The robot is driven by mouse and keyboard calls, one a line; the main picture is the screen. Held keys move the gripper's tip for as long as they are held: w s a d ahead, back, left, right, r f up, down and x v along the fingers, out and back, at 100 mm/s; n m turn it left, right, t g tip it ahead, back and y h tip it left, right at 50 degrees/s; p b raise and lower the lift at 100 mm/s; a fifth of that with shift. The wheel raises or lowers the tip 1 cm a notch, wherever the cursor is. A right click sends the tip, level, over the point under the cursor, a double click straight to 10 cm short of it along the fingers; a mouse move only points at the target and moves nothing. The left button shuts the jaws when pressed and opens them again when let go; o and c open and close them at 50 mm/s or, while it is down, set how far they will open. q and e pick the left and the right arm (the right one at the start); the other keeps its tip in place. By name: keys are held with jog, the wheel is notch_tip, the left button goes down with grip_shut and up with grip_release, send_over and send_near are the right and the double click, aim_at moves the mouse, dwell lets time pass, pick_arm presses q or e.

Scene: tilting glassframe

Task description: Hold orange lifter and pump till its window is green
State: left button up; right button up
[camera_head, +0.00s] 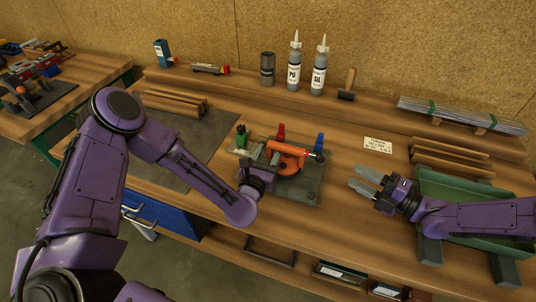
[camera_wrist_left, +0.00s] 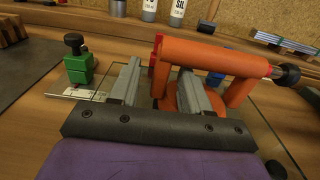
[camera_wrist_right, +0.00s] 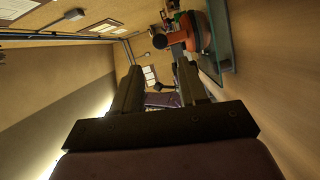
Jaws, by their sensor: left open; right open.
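The orange lifter (camera_head: 288,155) stands on a glass pane on the middle of the bench. In the left wrist view its orange handle (camera_wrist_left: 212,58) lies across above a round orange pad (camera_wrist_left: 184,96), with a dark knob (camera_wrist_left: 287,75) at its right end. I cannot make out the colour of its window. My left gripper (camera_wrist_left: 160,84) is open, its fingers close to the handle's left leg, one to each side in the picture; contact cannot be told. In the head view my left wrist partly hides the lifter. My right gripper (camera_head: 364,180) is open and empty, right of the lifter.
A green clamp (camera_wrist_left: 80,62) stands left of the lifter; red (camera_head: 281,132) and blue (camera_head: 319,142) ones are behind it. A green tray (camera_head: 440,183) lies under my right forearm. Bottles (camera_head: 294,66) stand on the back shelf. The bench between lifter and right gripper is clear.

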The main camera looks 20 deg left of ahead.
pick_arm(q)
grip_shut()
pick_arm(e)
grip_shut()
dwell(1.4)
